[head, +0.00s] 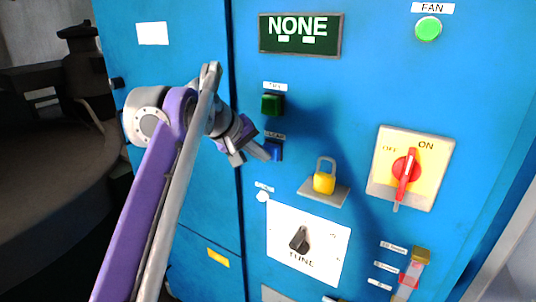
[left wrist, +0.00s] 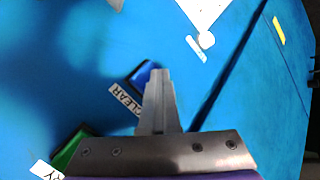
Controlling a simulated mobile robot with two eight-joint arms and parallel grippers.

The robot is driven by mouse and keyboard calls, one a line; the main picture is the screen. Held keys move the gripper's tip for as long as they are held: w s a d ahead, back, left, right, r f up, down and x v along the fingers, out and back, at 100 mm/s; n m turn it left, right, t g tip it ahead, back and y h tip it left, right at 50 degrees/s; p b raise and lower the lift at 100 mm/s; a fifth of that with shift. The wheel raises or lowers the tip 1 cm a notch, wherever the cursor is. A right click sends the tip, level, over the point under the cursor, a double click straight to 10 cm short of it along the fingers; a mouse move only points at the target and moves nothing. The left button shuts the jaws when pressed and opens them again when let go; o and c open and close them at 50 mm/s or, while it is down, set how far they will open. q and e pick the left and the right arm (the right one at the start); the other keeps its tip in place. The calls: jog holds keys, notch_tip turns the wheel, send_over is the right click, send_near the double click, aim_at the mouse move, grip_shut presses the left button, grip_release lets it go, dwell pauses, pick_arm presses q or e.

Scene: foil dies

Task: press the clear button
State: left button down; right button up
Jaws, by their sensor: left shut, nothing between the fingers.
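The clear button is a blue square button (head: 274,150) on the blue cabinet front, below a dark green button (head: 272,104). Its label, partly covered in the head view, reads CLEAR in the left wrist view, where the blue button (left wrist: 143,74) shows partly behind my fingers. My left gripper (head: 266,154) is shut and empty, its fingertips at the blue button's left side in the head view. In the left wrist view the fingertips (left wrist: 158,76) overlap the button's right part. I cannot tell whether they touch it. My right gripper is not in view.
A display (head: 300,36) reads NONE above. A green FAN button (head: 428,29) is at upper right. A yellow padlock (head: 324,182), a red ON/OFF switch (head: 405,172) and a TUNE knob (head: 299,239) sit to the right and below. A dark round structure (head: 45,190) stands at left.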

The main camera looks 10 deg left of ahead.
pick_arm(q)
jog(key=shift+s+a, duration=0.1)
jog(key=shift+s, duration=0.05)
jog(key=shift+s+a, duration=0.25)
jog(key=shift+s, duration=0.5)
jog(key=shift+s+a, duration=0.3)
jog(key=shift+s, duration=0.5)
jog(key=shift+s+a, duration=0.25)
jog(key=shift+s, duration=0.5)
jog(key=shift+s+a, duration=0.3)
jog(key=shift+s, duration=0.5)
jog(key=s+f+m+y, duration=0.1)
jog(key=s+f+m, duration=0.1)
jog(key=s+f, duration=0.6)
jog(key=s+a+f+m+g+y, duration=0.1)
jog(key=s+f, duration=0.7)
jog(key=f, duration=0.8)
jog(key=s+f+m+g+y, duration=0.1)
jog(key=s+f+m+y, duration=0.1)
jog(key=s+f, duration=0.6)
notch_tip(320, 180, down, 5)
jog(key=shift+s+a+r+m+y, duration=0.15)
jog(key=shift+a+m+y, duration=0.15)
jog(key=shift+m+y, duration=0.15)
